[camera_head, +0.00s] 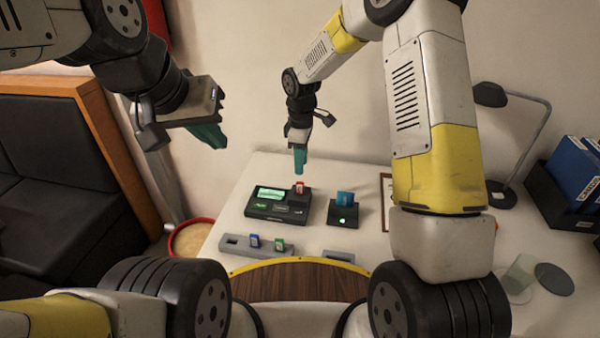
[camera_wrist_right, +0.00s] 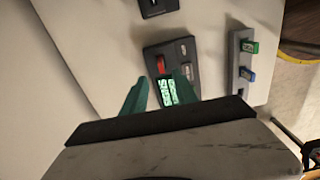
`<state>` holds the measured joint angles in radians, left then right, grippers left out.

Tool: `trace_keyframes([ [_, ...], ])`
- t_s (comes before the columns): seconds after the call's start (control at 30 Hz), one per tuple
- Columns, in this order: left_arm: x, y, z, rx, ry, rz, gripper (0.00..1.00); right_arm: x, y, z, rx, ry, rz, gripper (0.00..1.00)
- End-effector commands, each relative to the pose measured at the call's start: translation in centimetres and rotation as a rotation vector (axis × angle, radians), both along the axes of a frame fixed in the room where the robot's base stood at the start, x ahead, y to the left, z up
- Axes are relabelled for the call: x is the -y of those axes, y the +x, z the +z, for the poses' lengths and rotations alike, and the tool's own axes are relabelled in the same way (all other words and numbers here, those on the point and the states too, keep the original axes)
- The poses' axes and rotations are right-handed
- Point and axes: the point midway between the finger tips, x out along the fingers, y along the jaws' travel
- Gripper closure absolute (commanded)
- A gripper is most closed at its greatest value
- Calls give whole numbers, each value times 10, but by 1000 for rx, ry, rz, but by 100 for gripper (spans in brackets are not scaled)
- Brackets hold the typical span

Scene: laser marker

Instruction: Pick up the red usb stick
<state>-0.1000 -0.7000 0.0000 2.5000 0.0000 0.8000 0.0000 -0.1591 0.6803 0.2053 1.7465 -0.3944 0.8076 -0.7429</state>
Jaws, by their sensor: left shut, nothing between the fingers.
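The red usb stick (camera_head: 299,187) stands upright in the top of a dark device (camera_head: 270,210) with a lit green screen. It also shows in the right wrist view (camera_wrist_right: 161,65), beyond my fingertips and between their lines. My right gripper (camera_head: 300,172) hangs just above the stick in the head view, fingers pointing down. In the right wrist view its teal fingers (camera_wrist_right: 160,82) are apart with nothing between them. My left gripper (camera_head: 215,141) is shut and empty, raised at the upper left, well away from the table.
A smaller dark device (camera_head: 343,214) with a blue stick (camera_head: 345,198) stands to the right. A grey holder (camera_head: 235,243) in front carries a blue and a green stick. A lamp (camera_head: 500,190) and a blue binder box (camera_head: 575,175) stand at the right.

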Motion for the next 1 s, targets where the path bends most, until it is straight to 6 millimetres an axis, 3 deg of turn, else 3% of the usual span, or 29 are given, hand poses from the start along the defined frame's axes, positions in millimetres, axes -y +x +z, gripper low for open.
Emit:
trace_keyframes([
  [0.67, 0, 0, 0, 0, 0, 0, 100, -3, -1, -81, -12, -3, 25, 65],
  [0.97, 0, 0, 0, 0, 0, 0, 100, -3, 0, -88, -8, -1, 24, 65],
  [1.0, 0, 0, 0, 0, 0, 0, 100, -3, 0, -88, -8, -1, 24, 69],
])
